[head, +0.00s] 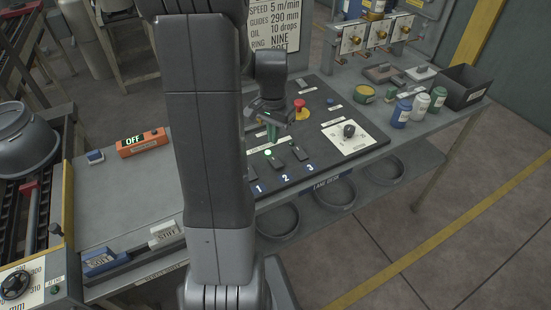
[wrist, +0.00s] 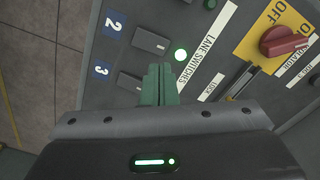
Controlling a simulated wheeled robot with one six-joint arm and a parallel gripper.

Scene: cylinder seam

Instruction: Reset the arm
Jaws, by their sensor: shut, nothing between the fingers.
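My gripper (head: 272,132) is above the dark control panel (head: 318,152), close over the row of lane switches. Its green fingers are together with nothing between them, and they also show in the wrist view (wrist: 159,72). In the wrist view the fingertips are beside a lit green lamp (wrist: 180,55) and the lane switch label (wrist: 207,50). Dark rocker switches lie by the numbers 2 (wrist: 150,41) and 3 (wrist: 130,83). My arm stands upright in the middle of the head view and hides part of the bench.
A red knob on a yellow plate (wrist: 285,40) is on the panel. Blue, white and green bottles (head: 420,106) and a black bin (head: 463,88) are on the right. An orange OFF box (head: 142,145) lies left.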

